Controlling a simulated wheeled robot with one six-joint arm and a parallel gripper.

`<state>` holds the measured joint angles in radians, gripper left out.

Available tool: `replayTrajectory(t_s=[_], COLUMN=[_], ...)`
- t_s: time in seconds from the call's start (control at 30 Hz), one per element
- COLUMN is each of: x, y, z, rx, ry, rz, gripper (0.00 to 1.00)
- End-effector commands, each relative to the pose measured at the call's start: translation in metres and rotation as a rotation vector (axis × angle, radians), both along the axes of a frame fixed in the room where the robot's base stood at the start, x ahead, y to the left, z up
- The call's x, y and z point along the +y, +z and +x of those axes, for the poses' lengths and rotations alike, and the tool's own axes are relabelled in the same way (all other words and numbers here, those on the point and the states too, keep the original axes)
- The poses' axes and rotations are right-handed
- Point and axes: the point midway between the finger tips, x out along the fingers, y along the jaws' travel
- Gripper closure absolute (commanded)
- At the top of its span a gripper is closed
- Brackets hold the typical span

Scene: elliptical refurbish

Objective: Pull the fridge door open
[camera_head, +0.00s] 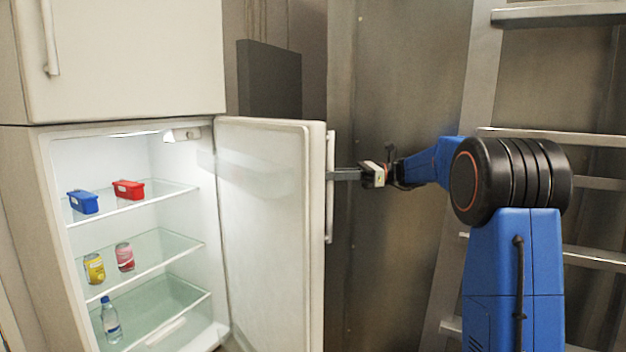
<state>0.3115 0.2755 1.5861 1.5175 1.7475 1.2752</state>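The fridge door (270,230) is white and stands wide open, swung out to the right of the lit fridge compartment. Its long vertical handle (330,215) is on the door's right edge, on the outer side. My gripper (345,174) reaches in from the right, with its grey fingers at the upper part of the handle. The fingers reach the handle or lie very close to it. I cannot tell whether they are closed around it. The outer face of the door is mostly hidden from this view.
Inside, the glass shelves hold a blue box (83,202), a red box (128,189), a yellow can (94,268), a pink can (125,257) and a bottle (110,320). A closed freezer door (125,60) is above. A metal ladder (470,150) stands on the right before a grey metal wall (395,80).

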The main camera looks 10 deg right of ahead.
Motion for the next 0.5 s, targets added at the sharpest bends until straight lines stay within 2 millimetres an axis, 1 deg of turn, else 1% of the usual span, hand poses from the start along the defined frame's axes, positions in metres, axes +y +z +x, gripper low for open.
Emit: replayTrajectory(t_s=[0.03, 0.2, 0.5], x=[-0.008, -0.019, -0.022], y=[-0.001, -0.001, 0.0], z=[0.003, 0.01, 0.013], rx=[0.002, 0.002, 0.002], ry=[-0.001, 0.0, -0.001], rz=[-0.002, -0.002, -0.001], gripper=[1.0, 1.0, 1.0])
